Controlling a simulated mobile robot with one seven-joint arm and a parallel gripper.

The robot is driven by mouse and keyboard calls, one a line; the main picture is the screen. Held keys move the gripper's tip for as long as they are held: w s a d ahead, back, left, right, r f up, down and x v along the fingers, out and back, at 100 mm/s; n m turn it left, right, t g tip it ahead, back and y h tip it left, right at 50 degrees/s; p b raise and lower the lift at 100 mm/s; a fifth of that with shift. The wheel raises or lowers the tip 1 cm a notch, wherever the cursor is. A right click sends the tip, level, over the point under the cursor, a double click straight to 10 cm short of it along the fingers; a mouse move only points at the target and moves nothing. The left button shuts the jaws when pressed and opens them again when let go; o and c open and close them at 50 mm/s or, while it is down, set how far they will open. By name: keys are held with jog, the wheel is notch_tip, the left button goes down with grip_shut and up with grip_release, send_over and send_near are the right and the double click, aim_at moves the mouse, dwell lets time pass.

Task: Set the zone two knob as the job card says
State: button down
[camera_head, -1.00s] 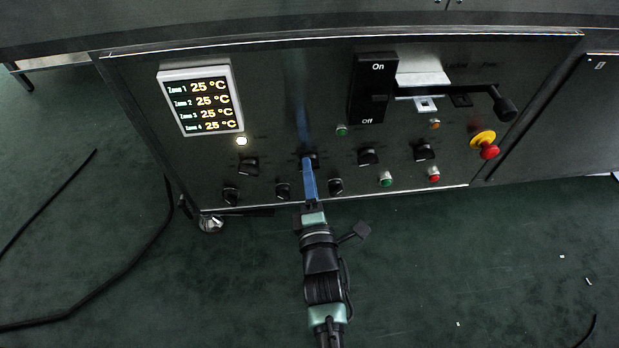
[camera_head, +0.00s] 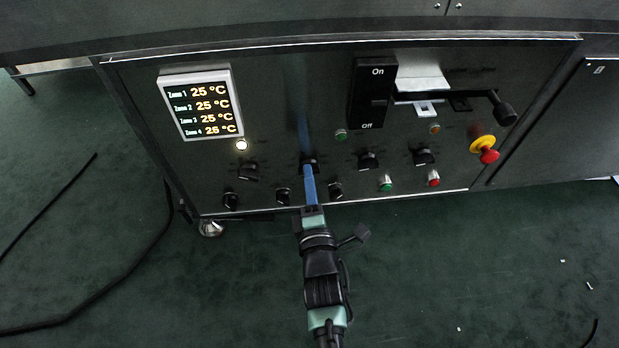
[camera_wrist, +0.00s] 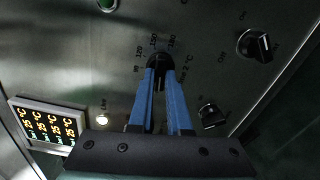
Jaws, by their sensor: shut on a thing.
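My gripper (camera_head: 309,168) has long blue fingers reaching up to the dark panel. They are shut on a black knob (camera_head: 314,161), the second from the left in the upper row. In the wrist view the knob (camera_wrist: 159,62) sits between the tips of my gripper (camera_wrist: 160,78), with printed scale numbers around its far side. Its exact setting is hard to read. The display (camera_head: 201,103) lists Zone 1 to Zone 4, each at 25 °C. I cannot make out a job card.
Other black knobs stand close by, one to the left (camera_head: 248,171), one to the right (camera_head: 368,159) and several in a lower row (camera_head: 283,196). A red emergency stop (camera_head: 488,156), push buttons (camera_head: 386,183) and a large On/Off switch (camera_head: 372,92) are further right. The green floor below is mostly open.

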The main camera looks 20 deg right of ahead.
jog(key=shift+m, duration=0.3)
jog(key=m+p, duration=0.2)
jog(key=m, duration=0.9)
jog(key=m+p, duration=0.3)
jog(key=m, duration=0.8)
jog(key=shift+s+d+r+m+p, duration=0.1)
jog(key=shift+d+r+m+p, duration=0.1)
jog(key=shift+m+p, duration=0.15)
jog(key=shift+m, duration=0.25)
jog(key=c, duration=0.9)
grip_release()
jog(key=shift+o, duration=0.2)
jog(key=shift+s, duration=0.1)
